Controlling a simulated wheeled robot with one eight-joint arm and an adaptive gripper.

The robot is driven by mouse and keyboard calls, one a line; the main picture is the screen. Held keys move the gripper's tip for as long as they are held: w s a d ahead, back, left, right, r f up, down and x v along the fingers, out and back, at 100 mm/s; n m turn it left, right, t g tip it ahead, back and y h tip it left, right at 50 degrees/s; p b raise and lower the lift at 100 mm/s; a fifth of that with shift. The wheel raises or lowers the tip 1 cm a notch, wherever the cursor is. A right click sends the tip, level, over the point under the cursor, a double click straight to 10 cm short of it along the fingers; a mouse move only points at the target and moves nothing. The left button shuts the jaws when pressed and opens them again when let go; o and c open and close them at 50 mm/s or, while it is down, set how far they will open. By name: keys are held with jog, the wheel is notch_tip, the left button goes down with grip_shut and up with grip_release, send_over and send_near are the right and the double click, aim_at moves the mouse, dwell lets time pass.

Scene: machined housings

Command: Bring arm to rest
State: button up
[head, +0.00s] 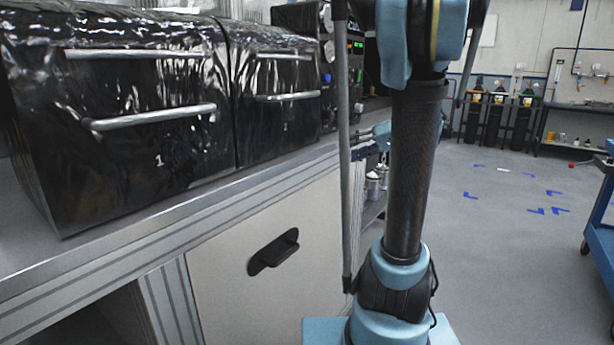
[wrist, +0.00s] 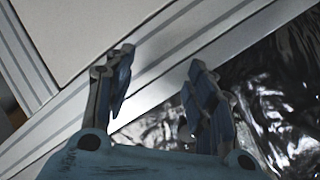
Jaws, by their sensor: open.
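My arm stands upright in the middle of the head view, a dark tube with light-blue joints. In the wrist view my gripper (wrist: 160,72) is open, its two blue-grey fingers apart with nothing held between them. The pale bench edge (wrist: 172,45) runs diagonally behind the fingers, and shiny black wrapping (wrist: 285,100) shows to their right. How close the fingers are to these surfaces is hard to tell. In the head view, small blue parts show partly hidden behind my arm.
Two black-wrapped drawer units, one marked 1 (head: 130,130) and another (head: 275,95), stand on the grey bench (head: 110,235) at left. A cabinet door (head: 270,285) has a black handle (head: 273,252). Blue-marked floor (head: 510,190) is open at right, with a blue cart (head: 600,235) at the edge.

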jog(key=s+a+f+g+h, duration=0.2)
jog(key=s+a+f+h, duration=0.1)
jog(key=s+f, duration=0.5)
jog(key=s+d+f+m+h, duration=0.1)
jog(key=s+d+f+h, duration=0.1)
jog(key=s+f+h, duration=0.2)
jog(key=s+d+f+m+g+h, duration=0.1)
jog(key=s+d+f+h, duration=0.2)
jog(key=s+f, duration=0.7)
jog(key=s+h, duration=0.1)
jog(key=s, duration=0.4)
jog(key=shift+d+g, duration=0.15)
jog(key=shift+g, duration=0.15)
jog(key=shift+s, duration=0.1)
jog(key=shift+w+f, duration=0.2)
jog(key=shift+w, duration=0.25)
